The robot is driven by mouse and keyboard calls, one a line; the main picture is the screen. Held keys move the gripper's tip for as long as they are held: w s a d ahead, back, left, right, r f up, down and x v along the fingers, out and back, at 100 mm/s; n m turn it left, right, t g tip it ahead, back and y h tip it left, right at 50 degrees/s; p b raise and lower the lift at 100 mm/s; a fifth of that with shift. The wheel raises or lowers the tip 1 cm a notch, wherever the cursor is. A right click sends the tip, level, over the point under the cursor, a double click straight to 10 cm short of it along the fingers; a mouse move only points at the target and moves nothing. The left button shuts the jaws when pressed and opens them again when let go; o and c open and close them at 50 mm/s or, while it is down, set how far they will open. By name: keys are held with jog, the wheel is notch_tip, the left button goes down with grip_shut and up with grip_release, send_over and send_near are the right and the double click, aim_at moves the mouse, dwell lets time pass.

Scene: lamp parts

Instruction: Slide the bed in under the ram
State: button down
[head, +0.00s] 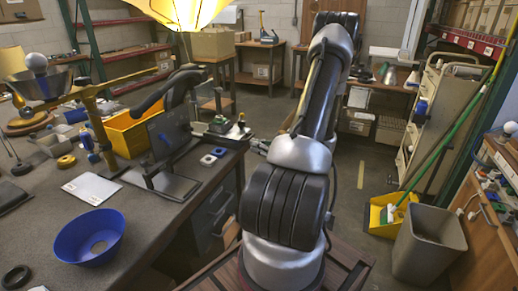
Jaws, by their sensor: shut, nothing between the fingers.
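A dark press-like stand (169,130) with an upright plate and a blue spot stands on the bench near its right side. I cannot clearly make out the ram. A low flat grey-green piece (222,131) with small upright knobs lies at the bench's right edge, to the right of the stand and apart from it; it may be the bed. My gripper (258,146) shows only in part, beside the bench edge at the right of that piece, mostly hidden behind my arm. It is shut and empty.
The bench (140,225) also holds a blue bowl (90,236), a white sheet (91,188), a yellow bin (128,131) and small blue and white blocks (213,155). A grey waste bin (429,243) stands on the floor at right.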

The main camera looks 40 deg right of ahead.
jog(key=shift+w, duration=0.1)
jog(key=w, duration=0.1)
jog(key=w+a, duration=0.1)
jog(key=w, duration=0.1)
jog(key=shift+w+a, duration=0.35)
jog(key=shift+w, duration=0.05)
